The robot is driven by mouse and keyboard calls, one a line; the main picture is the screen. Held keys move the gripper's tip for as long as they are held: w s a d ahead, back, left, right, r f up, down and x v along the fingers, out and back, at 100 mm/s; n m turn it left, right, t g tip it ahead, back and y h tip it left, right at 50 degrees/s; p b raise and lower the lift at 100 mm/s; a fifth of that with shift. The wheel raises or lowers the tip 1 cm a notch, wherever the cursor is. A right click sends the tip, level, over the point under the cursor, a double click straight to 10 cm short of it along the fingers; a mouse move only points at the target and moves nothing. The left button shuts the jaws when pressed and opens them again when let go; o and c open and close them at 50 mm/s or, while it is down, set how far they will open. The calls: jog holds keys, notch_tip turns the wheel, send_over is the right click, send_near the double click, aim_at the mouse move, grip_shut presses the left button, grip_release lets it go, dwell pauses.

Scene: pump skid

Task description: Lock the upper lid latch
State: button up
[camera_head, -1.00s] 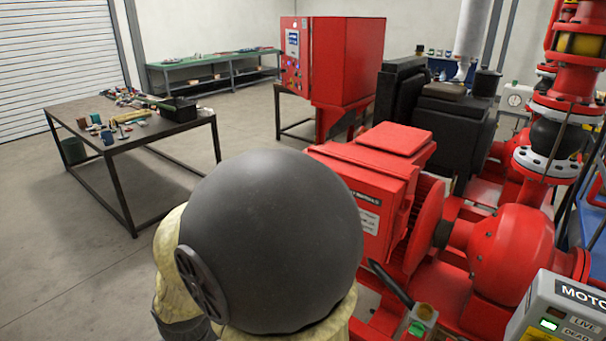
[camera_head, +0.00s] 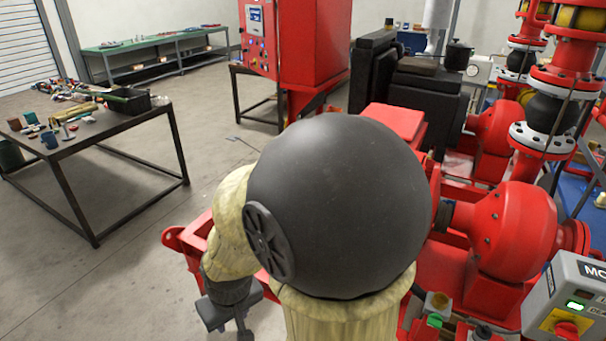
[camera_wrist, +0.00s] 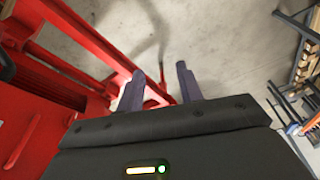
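My gripper (camera_wrist: 160,80) shows in the wrist view with its two dark fingers apart and nothing between them. Beyond the fingertips are bare floor and a red base rail. In the head view my gripper (camera_head: 226,308) hangs low at the left of my arm, beside the red skid. The red motor box (camera_head: 395,119) shows only its flat top; my large dark arm joint hides its front. I cannot make out the upper lid latch in either view.
The red skid rail (camera_wrist: 85,45) runs close beside my gripper. A red pump (camera_head: 505,230) and a grey motor control box (camera_head: 570,290) stand at the right. A black-legged table (camera_head: 85,135) with small items is at left, with free floor between.

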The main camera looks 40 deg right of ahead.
jog(key=shift+s, duration=0.2)
jog(key=w+d+r+m+t+h+p, duration=0.1)
jog(key=w+d+m+t+h, duration=0.2)
jog(key=w, duration=0.5)
jog(key=w+d+r+m+t+h+p, duration=0.1)
jog(key=w+d+m+t, duration=0.2)
jog(key=w, duration=0.4)
jog(key=s+d+r+m+g+h+p, duration=0.1)
jog(key=s+d+r+m+h+p, duration=0.1)
jog(key=d+r+m+h, duration=0.5)
jog(key=d+h, duration=0.3)
jog(key=h, duration=0.2)
jog(key=shift+r+m+g+h, duration=0.15)
jog(key=shift+m+g+h, duration=0.15)
jog(key=shift+g, duration=0.1)
jog(key=shift+d, duration=0.1)
jog(key=p+x, duration=0.5)
jog(key=x, duration=1.2)
jog(key=shift+p, duration=0.3)
